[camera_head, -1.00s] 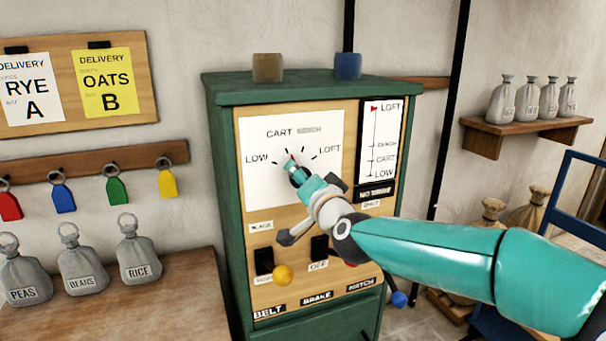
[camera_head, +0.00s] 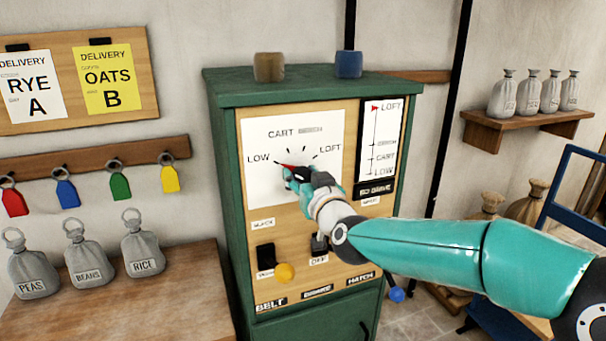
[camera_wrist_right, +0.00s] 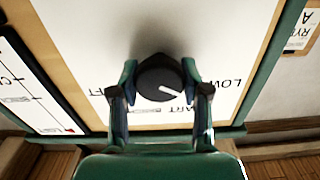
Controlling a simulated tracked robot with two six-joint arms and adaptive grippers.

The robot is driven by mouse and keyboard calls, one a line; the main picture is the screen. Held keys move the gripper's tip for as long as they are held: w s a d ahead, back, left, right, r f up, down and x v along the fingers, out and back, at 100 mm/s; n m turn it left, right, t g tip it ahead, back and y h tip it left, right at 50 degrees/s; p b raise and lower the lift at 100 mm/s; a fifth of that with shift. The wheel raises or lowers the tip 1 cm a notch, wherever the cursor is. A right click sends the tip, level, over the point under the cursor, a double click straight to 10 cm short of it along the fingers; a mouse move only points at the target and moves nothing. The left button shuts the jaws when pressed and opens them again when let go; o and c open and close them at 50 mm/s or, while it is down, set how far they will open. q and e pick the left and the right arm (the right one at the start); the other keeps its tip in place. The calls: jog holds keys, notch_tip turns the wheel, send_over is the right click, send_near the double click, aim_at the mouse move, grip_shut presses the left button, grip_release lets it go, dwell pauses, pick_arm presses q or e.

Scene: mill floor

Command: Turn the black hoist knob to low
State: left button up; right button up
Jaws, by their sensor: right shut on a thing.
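The black hoist knob (camera_wrist_right: 160,78) is on the white dial plate (camera_head: 268,134) of the green cabinet. In the wrist view its white line slants down and to the right, on the side of the LOW lettering. In the head view a red pointer (camera_head: 286,166) beside the knob points up and left, toward the LOW label (camera_head: 258,159). My right gripper (camera_wrist_right: 160,80) is shut on the knob, with one finger on each side. In the head view the gripper (camera_head: 299,178) hides most of the knob. My left gripper is not in view.
Grey sacks (camera_head: 90,266) stand on the wooden counter (camera_head: 165,295) at left.

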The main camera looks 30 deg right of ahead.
jog(key=shift+a+f+n, duration=0.1)
jog(key=shift+f+n, duration=0.2)
jog(key=shift+f, duration=0.15)
jog(key=o, duration=0.9)
jog(key=shift+c, duration=0.2)
jog(key=shift+o, duration=1.4)
jog(key=shift+r, duration=0.2)
jog(key=shift+r, duration=0.1)
jog(key=v, duration=1.2)
